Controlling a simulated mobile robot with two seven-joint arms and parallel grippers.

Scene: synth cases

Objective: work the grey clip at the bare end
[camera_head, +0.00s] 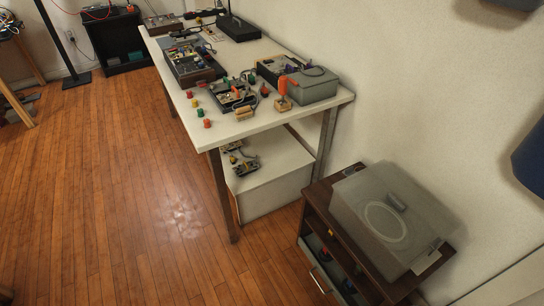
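I cannot make out the grey clip or a bare end at this distance. A white workbench (275,131) stands against the wall and holds small electrical-looking parts. A grey box (308,87) sits near its right end, with an orange-topped item (283,95) beside it. An open dark tray of parts (193,65) lies further back. Several small red, green and yellow pieces lie loose along the front edge, one of them a red piece (207,123). Neither of my grippers is in view.
A dark wooden cabinet (318,192) at the lower right carries a translucent-lidded box (393,215). A white box (268,190) stands under the bench. A black stand (76,81) is at the far left. The wooden floor (110,200) left of the bench is clear.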

